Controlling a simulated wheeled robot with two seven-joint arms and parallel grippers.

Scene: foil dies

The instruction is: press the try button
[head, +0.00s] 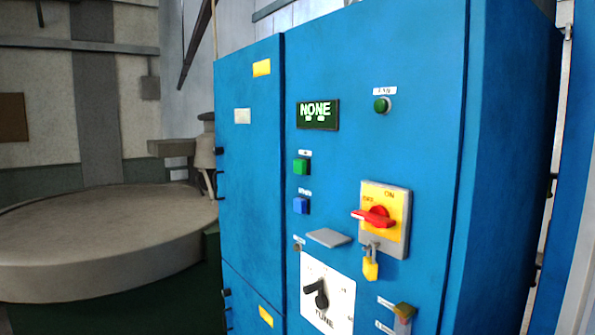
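A blue cabinet (400,60) fills the middle and right of the head view. A round green button or lamp (381,105) sits higher up under another label I cannot read for sure. I cannot tell which one is the try button. A dark display (317,114) above the square buttons reads NONE in green. Neither of my grippers is in view.
A red rotary switch (376,217) on a yellow plate has a yellow padlock (371,268) hanging below it. A grey flap (328,238) juts out above a TUNE dial (319,294). A large round grey platform (100,235) stands at the left.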

